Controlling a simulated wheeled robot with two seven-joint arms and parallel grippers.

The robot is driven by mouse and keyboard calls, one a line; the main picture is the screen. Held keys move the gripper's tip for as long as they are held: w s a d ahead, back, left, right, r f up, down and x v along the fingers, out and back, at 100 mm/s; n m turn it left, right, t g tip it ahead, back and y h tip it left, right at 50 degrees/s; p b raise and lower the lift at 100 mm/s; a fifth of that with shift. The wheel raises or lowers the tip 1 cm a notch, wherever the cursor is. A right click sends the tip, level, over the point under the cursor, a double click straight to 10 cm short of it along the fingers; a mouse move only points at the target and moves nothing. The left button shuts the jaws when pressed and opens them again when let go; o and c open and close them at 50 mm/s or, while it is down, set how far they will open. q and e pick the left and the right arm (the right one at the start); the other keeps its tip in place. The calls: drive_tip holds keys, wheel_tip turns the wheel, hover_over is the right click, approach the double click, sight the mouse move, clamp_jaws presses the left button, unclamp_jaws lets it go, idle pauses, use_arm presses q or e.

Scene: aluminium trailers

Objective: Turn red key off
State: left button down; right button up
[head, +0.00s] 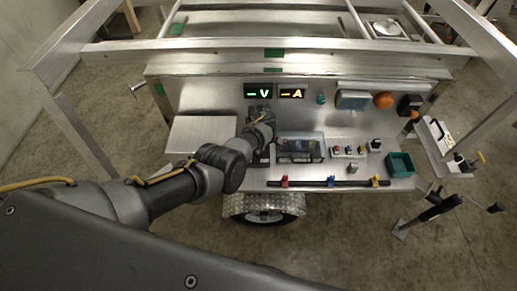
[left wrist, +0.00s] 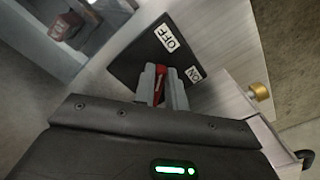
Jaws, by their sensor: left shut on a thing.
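My left gripper (head: 259,130) reaches over the workbench of the trailer (head: 225,180). In the left wrist view its two grey fingers (left wrist: 163,90) are shut on the red key (left wrist: 160,72), one finger on each side. The key sits on a black plate (left wrist: 135,66) with a white OFF label (left wrist: 167,38) and a white ON label (left wrist: 193,74). The key's lower part is hidden between the fingers. In the head view my arm hides the key. My right gripper is not in view.
Displays reading V (head: 259,91) and A (head: 292,93) are on the back panel. Right of my gripper are a clear-covered box (head: 300,149), small buttons (head: 348,151) and a green bin (head: 399,165). A rail with coloured clips (head: 330,183) runs along the front edge.

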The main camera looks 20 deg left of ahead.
use_arm(q)
drive_tip(key=shift+w+n, duration=0.1)
drive_tip(key=shift+n, duration=0.5)
drive_tip(key=c, duration=1.4)
unclamp_jaws()
drive_tip(key=shift+c, duration=0.2)
wheel_tip(320, 180, up, 11)
drive_tip(key=p, duration=0.3)
drive_tip(key=shift+p, duration=0.3)
drive_tip(key=shift+f, duration=0.1)
